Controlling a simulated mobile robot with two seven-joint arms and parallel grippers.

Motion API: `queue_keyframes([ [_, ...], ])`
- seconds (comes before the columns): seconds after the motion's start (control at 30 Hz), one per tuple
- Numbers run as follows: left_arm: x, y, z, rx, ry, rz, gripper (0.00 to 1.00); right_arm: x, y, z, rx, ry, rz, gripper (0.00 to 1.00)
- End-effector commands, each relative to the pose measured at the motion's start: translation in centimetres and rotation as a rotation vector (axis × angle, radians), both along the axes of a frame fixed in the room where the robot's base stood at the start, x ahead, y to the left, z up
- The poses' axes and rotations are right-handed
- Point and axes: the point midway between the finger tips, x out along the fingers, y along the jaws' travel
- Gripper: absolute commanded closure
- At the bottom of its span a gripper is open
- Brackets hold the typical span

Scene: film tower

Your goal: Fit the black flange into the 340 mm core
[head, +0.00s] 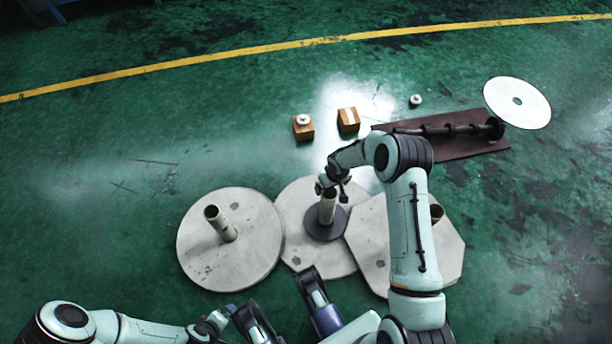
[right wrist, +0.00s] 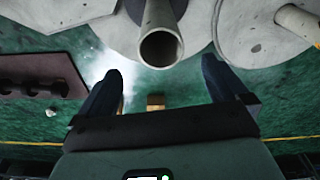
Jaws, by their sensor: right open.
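A dark disc (head: 325,233), which may be the black flange, lies flat around the foot of the pale upright core (head: 328,207) on the middle plate. In the right wrist view the core's hollow mouth (right wrist: 160,48) faces the camera, beyond and between my fingertips. My right gripper (head: 333,186) is open and empty at the top of this core; the wrist view shows both fingers (right wrist: 160,78) apart. My left gripper (head: 224,317) is low at the front left, and its jaws are unclear. Which core is 340 mm cannot be read.
A round plate (head: 205,262) with another core (head: 220,222) is left; an angular plate (head: 448,262) with a darker core (head: 437,213) is right, partly behind my arm. A brown mat (head: 470,147), two wooden blocks (head: 303,133) and a white disc (head: 517,90) lie farther back.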

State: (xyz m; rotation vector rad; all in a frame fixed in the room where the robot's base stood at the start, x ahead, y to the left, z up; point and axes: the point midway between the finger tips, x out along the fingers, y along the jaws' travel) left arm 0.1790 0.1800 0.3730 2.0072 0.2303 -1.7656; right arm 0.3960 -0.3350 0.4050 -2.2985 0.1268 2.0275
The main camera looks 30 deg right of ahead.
Motion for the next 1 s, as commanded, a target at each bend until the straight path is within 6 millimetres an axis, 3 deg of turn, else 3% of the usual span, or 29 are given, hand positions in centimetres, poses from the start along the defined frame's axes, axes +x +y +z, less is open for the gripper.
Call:
queue_keyframes([
  [0.03,0.0,0.0,1.1,0.001,-0.004,0.001,0.02,-0.1,0.0,1.6,-0.001,-0.001,-0.001,0.0],
  [0.23,0.1,0.1,3.8,0.003,-0.016,0.003,0.02,-0.1,0.0,5.7,-0.001,-0.001,-0.001,0.0],
  [1.0,1.3,0.2,15.1,0.003,-0.056,0.005,0.02,-2.3,9.7,17.5,0.004,0.009,0.072,0.0],
])
